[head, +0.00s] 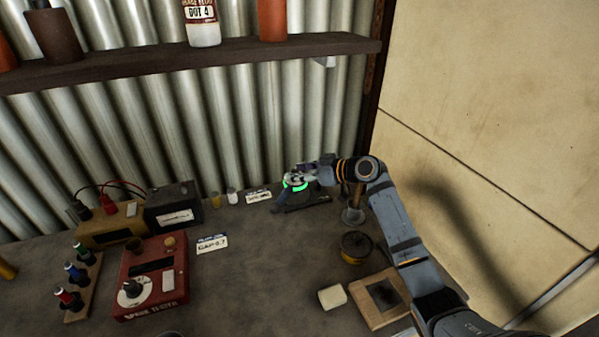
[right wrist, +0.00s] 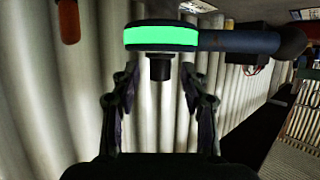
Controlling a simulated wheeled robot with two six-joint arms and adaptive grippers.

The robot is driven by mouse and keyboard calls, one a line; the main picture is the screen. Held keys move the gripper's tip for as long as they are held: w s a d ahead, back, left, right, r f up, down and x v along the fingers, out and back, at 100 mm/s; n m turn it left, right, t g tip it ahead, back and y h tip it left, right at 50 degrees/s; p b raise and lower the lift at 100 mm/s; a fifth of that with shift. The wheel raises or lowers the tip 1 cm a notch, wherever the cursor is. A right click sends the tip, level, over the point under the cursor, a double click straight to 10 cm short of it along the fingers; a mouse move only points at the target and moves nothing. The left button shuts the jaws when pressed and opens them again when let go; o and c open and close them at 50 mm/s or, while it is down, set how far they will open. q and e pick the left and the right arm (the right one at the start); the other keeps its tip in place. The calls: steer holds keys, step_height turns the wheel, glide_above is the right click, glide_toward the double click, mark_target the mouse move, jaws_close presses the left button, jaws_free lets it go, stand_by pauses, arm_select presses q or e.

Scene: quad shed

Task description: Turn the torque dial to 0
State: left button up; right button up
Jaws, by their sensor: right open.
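A round dial head with a bright green band (head: 295,186) is at the back of the bench, left of my right arm's end. In the right wrist view the green-banded head (right wrist: 160,36) has a short dark knob (right wrist: 160,67) pointing toward my gripper, and a blue handle (right wrist: 235,41) runs off to the right. My right gripper (right wrist: 158,80) is open, with one finger on each side of the knob; gaps show between knob and fingers. In the head view the gripper (head: 303,172) is small and overlaps the dial. No scale figures are readable. My left gripper is not in view.
A red spark tester (head: 155,278) with a knob stands at left, near a dark box (head: 173,206). A round tin (head: 356,247), a pale block (head: 332,297) and a wooden board (head: 368,312) lie below my right arm. A shelf (head: 130,66) runs above.

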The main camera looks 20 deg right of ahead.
step_height(320, 180, up, 10)
stand_by(0.3)
